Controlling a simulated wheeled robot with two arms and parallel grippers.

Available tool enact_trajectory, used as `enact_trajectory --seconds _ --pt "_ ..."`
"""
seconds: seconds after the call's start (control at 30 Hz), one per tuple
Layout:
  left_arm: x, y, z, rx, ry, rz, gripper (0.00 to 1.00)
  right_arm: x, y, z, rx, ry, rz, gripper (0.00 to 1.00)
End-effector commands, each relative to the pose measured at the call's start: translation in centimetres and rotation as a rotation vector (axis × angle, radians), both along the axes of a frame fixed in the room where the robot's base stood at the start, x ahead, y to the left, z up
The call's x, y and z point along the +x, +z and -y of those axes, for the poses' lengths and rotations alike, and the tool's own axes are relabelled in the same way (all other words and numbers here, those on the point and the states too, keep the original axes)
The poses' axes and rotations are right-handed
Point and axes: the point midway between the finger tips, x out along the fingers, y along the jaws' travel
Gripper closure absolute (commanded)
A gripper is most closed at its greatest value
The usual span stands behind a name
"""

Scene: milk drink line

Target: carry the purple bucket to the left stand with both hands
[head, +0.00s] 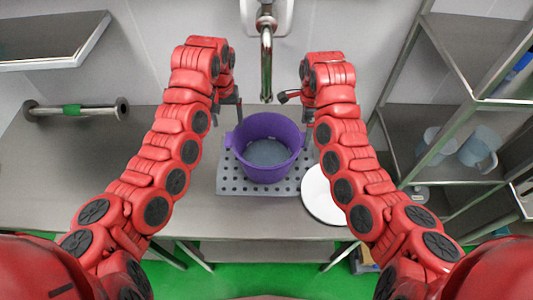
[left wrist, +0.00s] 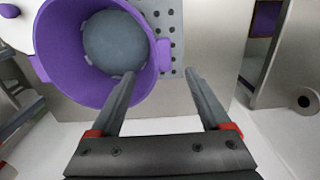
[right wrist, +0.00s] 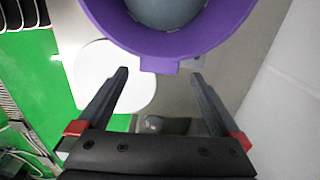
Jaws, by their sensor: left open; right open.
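The purple bucket (head: 266,122) stands upright on a perforated grey plate (head: 230,186) on the counter, under the tap. Its inside shows a grey-blue round surface. A small tab sticks out on each side of its rim. My left gripper (head: 228,108) is open beside the bucket's left rim; in the left wrist view a rim tab (left wrist: 163,55) lies just beyond the open fingers. My right gripper (head: 297,107) is open by the right rim; in the right wrist view the other tab (right wrist: 160,64) lies just beyond its fingers. I cannot tell which thing is the left stand.
A white round lid (head: 321,200) lies right of the plate. The tap (head: 266,60) hangs behind the bucket. A shelf rack (head: 465,95) with jugs stands right. The left counter is mostly clear.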

Motion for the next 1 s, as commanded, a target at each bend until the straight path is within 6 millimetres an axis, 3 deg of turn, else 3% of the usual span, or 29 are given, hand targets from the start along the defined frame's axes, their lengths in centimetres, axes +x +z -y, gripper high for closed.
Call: enact_trajectory --seconds 0.2,0.6,1.0 --pt "-0.2 -4.4 0.1 0.001 0.002 -0.005 0.19 -0.3 -4.3 0.1 -0.006 0.002 -0.008 0.0" --pt "-0.2 -9.3 -0.1 0.004 -0.001 -0.008 0.19 -0.1 -9.1 0.2 -0.007 0.003 -0.003 0.0" --pt "-0.1 -10.0 -0.1 0.003 0.001 -0.002 0.19 -0.1 -9.9 0.1 -0.005 0.001 0.0 0.0"
